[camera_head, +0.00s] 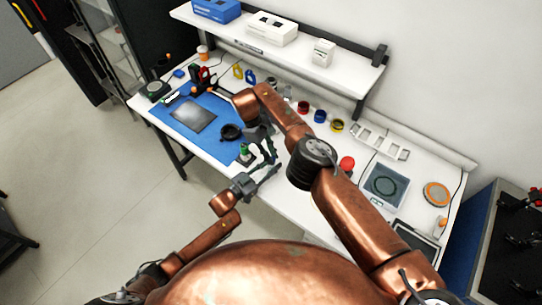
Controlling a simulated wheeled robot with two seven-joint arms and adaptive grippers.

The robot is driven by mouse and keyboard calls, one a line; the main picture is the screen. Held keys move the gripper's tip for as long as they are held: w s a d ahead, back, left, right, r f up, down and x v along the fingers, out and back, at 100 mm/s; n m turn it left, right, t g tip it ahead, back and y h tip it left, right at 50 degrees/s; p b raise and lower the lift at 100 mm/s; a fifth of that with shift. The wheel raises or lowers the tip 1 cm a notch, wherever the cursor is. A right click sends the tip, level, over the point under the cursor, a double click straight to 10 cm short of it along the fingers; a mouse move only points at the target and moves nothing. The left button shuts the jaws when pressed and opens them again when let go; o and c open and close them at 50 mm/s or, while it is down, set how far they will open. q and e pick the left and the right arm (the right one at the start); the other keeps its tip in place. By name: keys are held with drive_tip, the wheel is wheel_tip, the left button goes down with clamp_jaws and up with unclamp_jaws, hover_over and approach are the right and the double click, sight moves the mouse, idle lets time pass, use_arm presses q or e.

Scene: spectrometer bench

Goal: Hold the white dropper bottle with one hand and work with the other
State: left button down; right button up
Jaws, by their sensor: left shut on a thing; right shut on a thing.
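My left gripper (274,170) reaches in from the lower left to the bench's front edge. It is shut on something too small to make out. My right gripper (267,148) hangs from my bent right arm, just above and beyond the left one. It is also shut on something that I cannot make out. The two grippers are close together. A small green-topped item (243,149) stands just left of them, by the front edge of the blue mat. I cannot clearly pick out the white dropper bottle; the grippers may hide it.
The blue mat (171,119) carries a grey plate (192,114). Red, blue and yellow rolls (320,116), a white rack (380,141) and a grey tray (385,186) lie further right. A raised shelf (345,70) with boxes runs along the back. The floor in front is clear.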

drive_tip(key=o, duration=0.7)
drive_tip(key=shift+r, duration=0.1)
drive_tip(key=shift+r, duration=2.2)
drive_tip(key=shift+c, duration=0.5)
